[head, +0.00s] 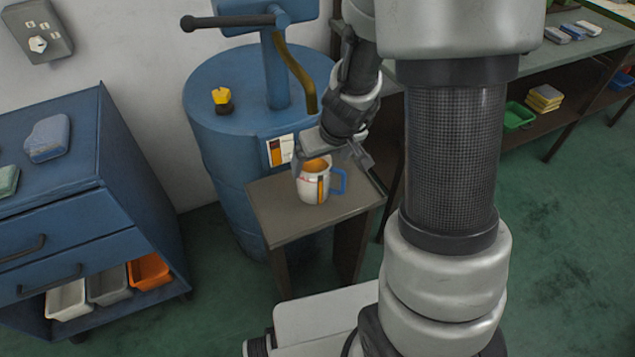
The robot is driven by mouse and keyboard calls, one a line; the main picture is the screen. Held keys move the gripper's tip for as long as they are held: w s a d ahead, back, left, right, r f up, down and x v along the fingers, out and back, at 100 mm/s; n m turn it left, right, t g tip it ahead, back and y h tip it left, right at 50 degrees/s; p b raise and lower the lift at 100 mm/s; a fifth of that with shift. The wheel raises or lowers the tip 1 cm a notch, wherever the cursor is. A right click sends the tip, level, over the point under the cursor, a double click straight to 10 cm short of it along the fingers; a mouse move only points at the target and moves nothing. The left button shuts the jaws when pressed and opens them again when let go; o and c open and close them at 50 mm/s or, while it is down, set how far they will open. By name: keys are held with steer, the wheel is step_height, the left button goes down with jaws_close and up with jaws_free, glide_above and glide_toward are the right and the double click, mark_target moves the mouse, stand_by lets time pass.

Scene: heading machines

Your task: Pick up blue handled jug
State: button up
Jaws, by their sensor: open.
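The jug (312,186) is white with an orange inside, an orange stripe on its side and a blue handle on the right. It stands upright on a small grey-brown table (277,222). My gripper (336,166) is open at the jug, its fingers angled down close to the rim and handle. One finger reaches to the right, beyond the handle. Whether the fingers touch the jug cannot be told from this view.
A blue drum (213,134) with a hand pump stands right behind the small table. A blue cabinet (58,221) with bins is at the left. A workbench (590,45) with a lower shelf stands at the back right. Green floor is clear at the right.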

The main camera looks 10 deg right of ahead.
mark_target(315, 166)
steer(key=x, duration=0.1)
steer(key=b+x, duration=0.1)
steer(key=x, duration=0.3)
steer(key=shift+w+a+f+b, duration=0.1)
steer(key=shift+w+a+b, duration=0.25)
steer(key=shift+w, duration=0.05)
steer(key=shift+c, duration=0.2)
steer(key=c, duration=1.6)
steer(key=shift+c, duration=0.3)
steer(key=shift+r, duration=0.2)
